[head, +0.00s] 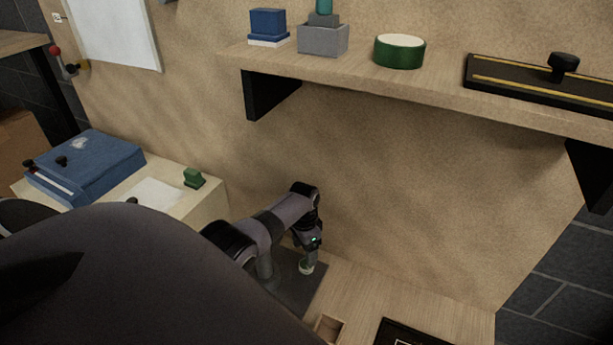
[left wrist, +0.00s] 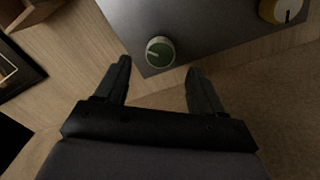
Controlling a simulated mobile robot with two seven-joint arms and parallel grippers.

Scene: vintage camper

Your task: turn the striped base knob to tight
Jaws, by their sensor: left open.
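A round green knob (left wrist: 160,53) with a pale rim and a white pointer line stands on a dark grey plate (left wrist: 205,25). In the left wrist view its line points to the left. The knob also shows small in the head view (head: 306,268), below my left gripper. My left gripper (left wrist: 158,68) is open and empty, its two fingers apart with the knob just beyond and between the tips. A yellow knob (left wrist: 280,10) with a white face and a dark line sits at the plate's far right. I cannot make out stripes on either knob.
The plate (head: 312,285) lies on a wooden counter (head: 375,290) against a tan wall. A shallow wooden box (head: 329,327) and a black-framed item (head: 410,333) are nearby. A shelf (head: 440,85) with several objects overhangs. A blue box (head: 90,165) is at left.

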